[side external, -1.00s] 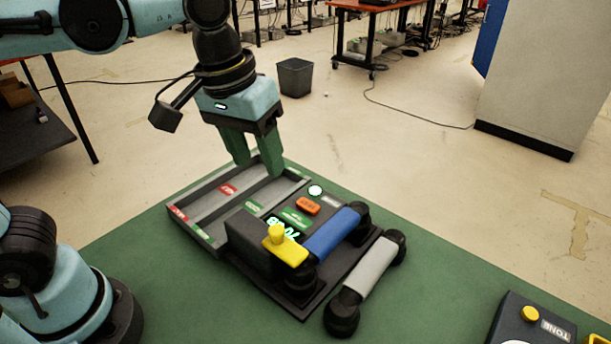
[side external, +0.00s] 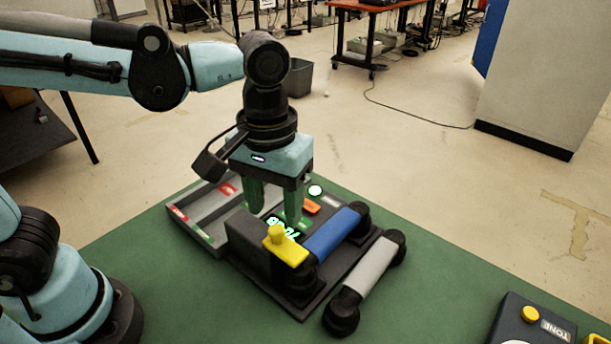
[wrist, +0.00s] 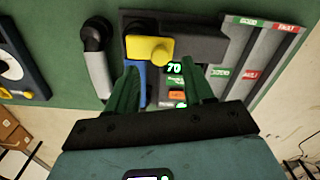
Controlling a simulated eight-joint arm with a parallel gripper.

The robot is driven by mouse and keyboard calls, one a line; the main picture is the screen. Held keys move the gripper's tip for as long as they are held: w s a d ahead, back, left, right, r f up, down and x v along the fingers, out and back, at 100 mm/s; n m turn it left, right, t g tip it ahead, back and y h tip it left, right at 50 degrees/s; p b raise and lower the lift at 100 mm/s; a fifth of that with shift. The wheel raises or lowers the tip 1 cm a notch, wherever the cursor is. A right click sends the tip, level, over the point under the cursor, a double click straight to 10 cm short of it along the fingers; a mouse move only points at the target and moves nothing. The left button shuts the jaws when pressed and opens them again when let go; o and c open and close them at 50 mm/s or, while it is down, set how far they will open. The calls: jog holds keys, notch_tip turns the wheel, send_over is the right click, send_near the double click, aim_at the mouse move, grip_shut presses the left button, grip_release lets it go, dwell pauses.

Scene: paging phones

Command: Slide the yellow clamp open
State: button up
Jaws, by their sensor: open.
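The yellow clamp (side external: 285,246) is a flat bar with a round upright knob, on the dark phone station (side external: 252,246). Its bar reaches over the near end of the blue handset (side external: 332,232). In the wrist view the yellow clamp (wrist: 150,49) lies beyond the fingertips, slightly left of the middle between them. My gripper (side external: 273,208) is open and empty, above the station's display and behind the clamp in the side view. In the wrist view my gripper (wrist: 158,75) has its green fingers spread wide, apart from the clamp.
A grey handset (side external: 369,270) lies beside the blue one. A grey sorting tray (side external: 184,214) with red and green labels adjoins the station. A tone box (side external: 535,325) stands at the lower right. Green tabletop (side external: 440,280) is clear between the grey handset and that box.

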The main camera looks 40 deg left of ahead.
aim_at(276, 229)
jog(key=shift+f, duration=1.7)
grip_shut()
